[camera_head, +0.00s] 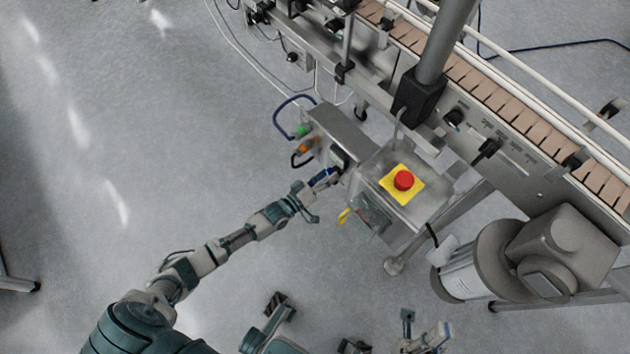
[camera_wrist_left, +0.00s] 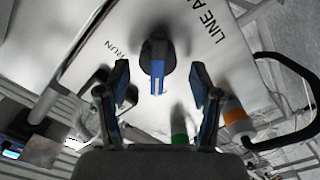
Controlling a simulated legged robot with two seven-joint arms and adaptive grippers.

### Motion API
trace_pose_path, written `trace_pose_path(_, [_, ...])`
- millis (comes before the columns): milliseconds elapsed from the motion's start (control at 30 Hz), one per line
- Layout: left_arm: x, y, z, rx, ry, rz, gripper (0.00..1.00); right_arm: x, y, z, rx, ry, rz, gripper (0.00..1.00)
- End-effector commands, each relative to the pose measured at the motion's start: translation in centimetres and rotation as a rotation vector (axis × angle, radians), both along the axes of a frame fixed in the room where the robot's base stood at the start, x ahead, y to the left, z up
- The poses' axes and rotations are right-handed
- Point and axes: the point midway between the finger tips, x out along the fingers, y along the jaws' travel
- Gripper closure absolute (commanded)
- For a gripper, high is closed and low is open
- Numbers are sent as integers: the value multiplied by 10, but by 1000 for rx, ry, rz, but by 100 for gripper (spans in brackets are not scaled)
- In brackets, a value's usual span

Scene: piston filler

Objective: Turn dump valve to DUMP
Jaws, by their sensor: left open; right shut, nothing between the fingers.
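The dump valve handle (camera_wrist_left: 156,62) is a black knob with a blue grip and a pale stripe at its lower end, on a light plate. In the left wrist view its long axis runs roughly up and down the picture. RUN is printed to its left and LINE A to its right. In the head view a blue part of the handle (camera_head: 322,178) shows at the side of the steel box. My left gripper (camera_wrist_left: 160,88) is open, its fingers on either side of the handle and apart from it. My right gripper (camera_head: 428,338) is low in the head view, shut and empty.
A red emergency stop button (camera_head: 403,180) on a yellow plate is right of the handle. Green and orange fittings (camera_head: 303,147) with hoses stand beside the box. A conveyor (camera_head: 500,95) runs behind, and a motor (camera_head: 480,262) is at right.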

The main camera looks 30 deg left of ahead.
Motion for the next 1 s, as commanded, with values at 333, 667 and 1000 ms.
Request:
trace_pose_path(333, [-71, 27, -1, 1, 1, 0, 35, 0, 0, -1, -1, 3, 2, 100])
trace_pose_path(667, [-99, 39, 0, -1, -3, 1, 35, 1, 0, -1, -2, 4, 2, 100])
trace_pose_path(1000, [-99, 38, -1, -1, -2, 1, 35, 3, 1, -2, -3, 7, 2, 100])
